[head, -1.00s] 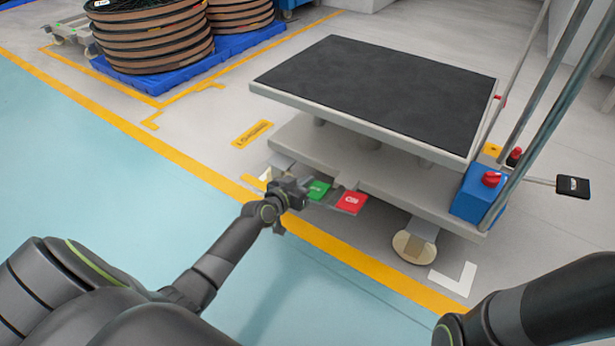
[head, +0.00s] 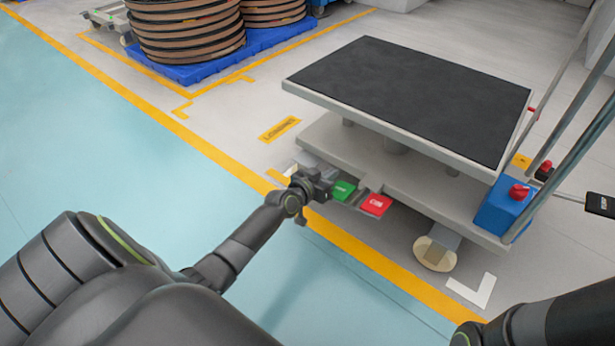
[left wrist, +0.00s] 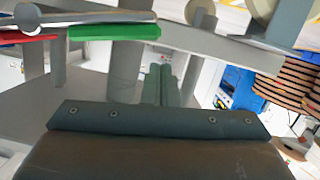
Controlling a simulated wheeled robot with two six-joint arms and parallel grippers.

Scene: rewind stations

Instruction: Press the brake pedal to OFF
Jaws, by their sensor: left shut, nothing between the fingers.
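A green pedal (head: 343,190) and a red pedal (head: 376,205) stick out side by side from the low front edge of a lift cart (head: 410,178). Their white lettering is too small to read surely. My left gripper (head: 327,182) is shut and empty, just left of the green pedal; I cannot tell whether it touches it. The green pedal (left wrist: 115,32) and the red pedal (left wrist: 28,38) show there at upper left. My right gripper is out of view.
A caster (head: 436,252) is below. Cable reels (head: 185,30) on a blue pallet stand at upper left. The floor before the cart is clear.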

